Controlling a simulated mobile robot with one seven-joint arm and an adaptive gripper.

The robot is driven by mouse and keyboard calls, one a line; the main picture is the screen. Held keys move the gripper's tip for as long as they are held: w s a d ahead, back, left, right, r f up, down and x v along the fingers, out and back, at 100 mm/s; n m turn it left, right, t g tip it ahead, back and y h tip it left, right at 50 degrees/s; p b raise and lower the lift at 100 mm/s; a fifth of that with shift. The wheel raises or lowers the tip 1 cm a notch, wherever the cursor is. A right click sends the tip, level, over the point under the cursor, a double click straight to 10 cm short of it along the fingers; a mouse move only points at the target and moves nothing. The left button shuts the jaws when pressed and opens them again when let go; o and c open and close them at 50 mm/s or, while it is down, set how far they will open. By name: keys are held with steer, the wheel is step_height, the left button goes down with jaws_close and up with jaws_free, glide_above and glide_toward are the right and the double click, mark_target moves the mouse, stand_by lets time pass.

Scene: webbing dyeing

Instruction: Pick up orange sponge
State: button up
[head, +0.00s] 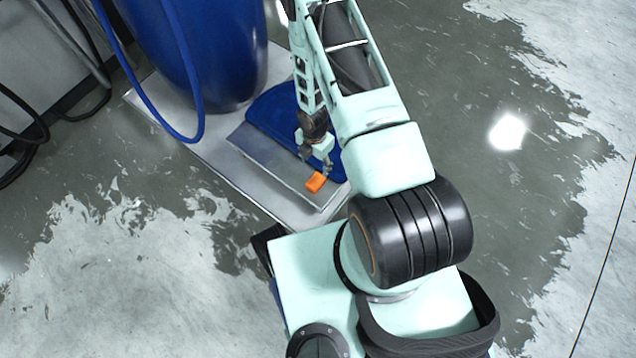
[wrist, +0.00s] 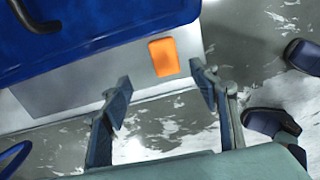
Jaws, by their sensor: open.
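The orange sponge (head: 315,182) is a small block lying on the grey metal surface near its front right edge. In the wrist view the sponge (wrist: 164,57) lies beyond my fingertips, between the lines of the two fingers and nearer the right one. My gripper (head: 316,160) is just above and behind the sponge in the head view. Its fingers (wrist: 160,92) are spread apart with nothing between them. I cannot tell the exact height of the fingertips above the surface.
A blue lid-like object (head: 272,118) lies beside the sponge on the grey metal surface (head: 262,150). It also shows in the wrist view (wrist: 110,22), with a dark handle. A large blue barrel (head: 215,60) and blue hose (head: 172,125) stand behind left. Wet floor lies around.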

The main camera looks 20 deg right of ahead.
steer(key=b, duration=0.2)
glide_above(316, 180)
steer(key=f, duration=0.5)
steer(key=shift+w+f, duration=0.2)
steer(key=shift+w, duration=0.15)
steer(key=f, duration=0.1)
steer(key=f+b, duration=0.1)
steer(key=f, duration=0.1)
steer(key=f+b, duration=0.1)
steer(key=f, duration=0.1)
steer(key=shift+s+a+f, duration=0.1)
steer(key=shift+s+f, duration=0.05)
steer(key=shift+s, duration=0.25)
steer(key=c, duration=1.1)
steer(key=shift+o, duration=0.2)
steer(key=shift+r, duration=0.2)
